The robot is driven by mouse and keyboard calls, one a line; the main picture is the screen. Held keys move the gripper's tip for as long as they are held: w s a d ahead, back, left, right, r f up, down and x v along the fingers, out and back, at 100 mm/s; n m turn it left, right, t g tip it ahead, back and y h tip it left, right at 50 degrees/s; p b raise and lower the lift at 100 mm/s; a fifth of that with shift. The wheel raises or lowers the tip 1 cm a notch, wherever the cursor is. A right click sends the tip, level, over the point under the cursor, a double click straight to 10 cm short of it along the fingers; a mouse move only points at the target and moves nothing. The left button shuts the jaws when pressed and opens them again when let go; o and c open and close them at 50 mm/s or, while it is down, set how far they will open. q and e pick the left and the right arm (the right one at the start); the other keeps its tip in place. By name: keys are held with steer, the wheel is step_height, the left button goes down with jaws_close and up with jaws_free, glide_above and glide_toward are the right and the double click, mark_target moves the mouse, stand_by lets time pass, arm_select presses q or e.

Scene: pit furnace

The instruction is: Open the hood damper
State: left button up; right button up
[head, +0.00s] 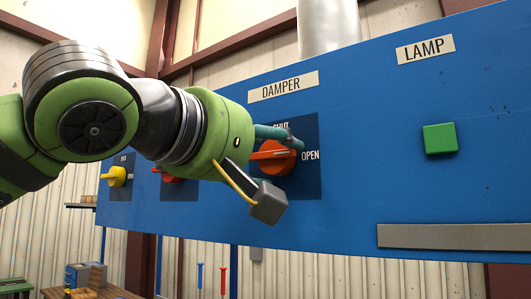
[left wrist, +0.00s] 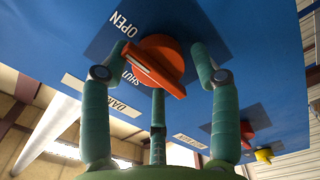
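The damper knob (head: 272,158) is an orange-red dial with a raised bar, on a dark square of the blue panel under the DAMPER label (head: 283,86). SHUT is printed above it and OPEN to its right. In the left wrist view the knob (left wrist: 160,62) sits between the fingers of my left gripper (head: 277,160). The fingers are spread around it; the left fingertip is close to the bar's end, and a small gap shows at the right one. Contact cannot be told. My right gripper is not in view.
The blue panel (head: 370,175) fills the right side, with a green lamp button (head: 440,138) and a grey strip (head: 450,236) below it. A red knob (head: 172,172) and a yellow knob (head: 117,176) stand further left. A workbench with boxes (head: 85,274) is at lower left.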

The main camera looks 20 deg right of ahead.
arm_select(q)
steer(key=shift+d+f, duration=0.35)
steer(key=shift+f, duration=0.2)
steer(key=shift+s, duration=0.15)
steer(key=shift+s+a, duration=0.3)
steer(key=shift+a, duration=0.1)
steer(key=v, duration=1.1)
steer(key=shift+w+a+r, duration=0.15)
steer(key=shift+a+r, duration=0.05)
steer(key=shift+r, duration=0.2)
steer(key=shift+a+r, duration=0.1)
steer(key=shift+a, duration=0.1)
